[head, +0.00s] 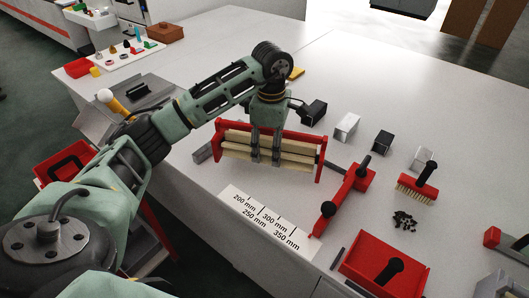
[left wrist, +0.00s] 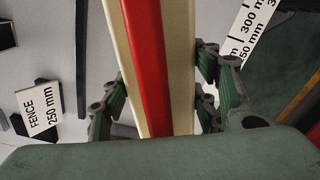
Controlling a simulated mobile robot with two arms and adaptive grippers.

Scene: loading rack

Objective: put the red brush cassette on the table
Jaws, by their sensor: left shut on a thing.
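The red brush cassette (head: 298,161) is a long red frame with cream brush strips, lying crosswise over the white table (head: 215,60). My left gripper (head: 265,158) reaches down from above and is shut on the cassette near its middle. In the left wrist view the cassette (left wrist: 150,60) runs between the two fingers as a red band with cream strips on both sides. The cassette is at or just above the table surface; I cannot tell whether it touches. My right gripper is not in view.
A white length scale (head: 268,222) lies in front of the cassette. A red-ended tool (head: 345,195), a hand brush (head: 418,186), black crumbs (head: 404,219) and a red dustpan (head: 372,262) lie to the right. Small dark and light blocks stand behind. The far tabletop is mostly clear.

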